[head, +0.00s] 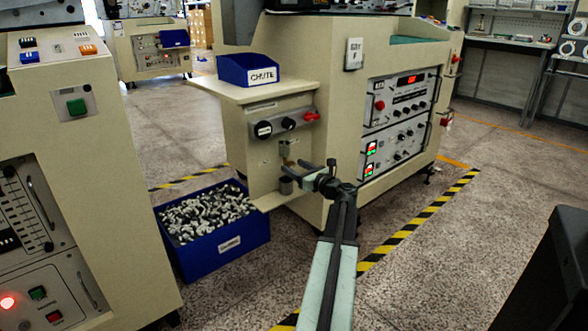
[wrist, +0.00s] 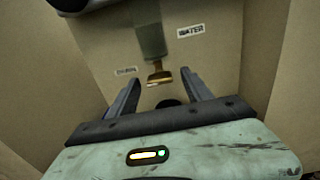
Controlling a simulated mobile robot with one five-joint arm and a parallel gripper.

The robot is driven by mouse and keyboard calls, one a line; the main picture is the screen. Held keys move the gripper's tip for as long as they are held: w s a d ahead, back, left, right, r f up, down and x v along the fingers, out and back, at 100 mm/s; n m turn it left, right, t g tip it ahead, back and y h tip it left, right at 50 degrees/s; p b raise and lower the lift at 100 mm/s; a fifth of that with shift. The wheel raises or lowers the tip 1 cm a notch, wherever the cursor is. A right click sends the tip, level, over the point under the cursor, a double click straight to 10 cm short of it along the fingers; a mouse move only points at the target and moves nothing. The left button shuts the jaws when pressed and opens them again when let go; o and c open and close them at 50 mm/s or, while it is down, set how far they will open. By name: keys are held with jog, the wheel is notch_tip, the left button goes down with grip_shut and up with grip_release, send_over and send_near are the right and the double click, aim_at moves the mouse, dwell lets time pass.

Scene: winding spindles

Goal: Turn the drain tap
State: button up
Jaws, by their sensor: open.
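The drain tap shows in the wrist view as a brass lever (wrist: 159,78) below a grey-green fitting (wrist: 150,40). A small label reading DRAIN (wrist: 126,71) is left of it, and a WATER label (wrist: 191,31) is upper right. My gripper (wrist: 161,80) is open, with one dark finger on each side of the lever in the picture. I see no contact; whether the lever is between the fingertips or just beyond them is unclear. In the head view my gripper (head: 303,176) is at the machine's recessed side, below the knobs, and partly hides the tap area.
A blue bin of metal parts (head: 228,242) stands on the floor left of my arm. A shelf with a blue CHUTE tray (head: 248,71) and a knob panel (head: 285,124) are above the recess. Beige panels flank the tap. Open floor lies to the right.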

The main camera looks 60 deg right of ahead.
grip_shut()
jog(key=shift+n, duration=0.4)
jog(key=n, duration=0.3)
jog(key=shift+n, duration=0.3)
jog(key=n, duration=0.4)
jog(key=shift+n, duration=0.3)
jog(key=n, duration=0.4)
jog(key=shift+w, duration=0.1)
jog(key=shift+a+n, duration=0.1)
jog(key=shift+n, duration=2.4)
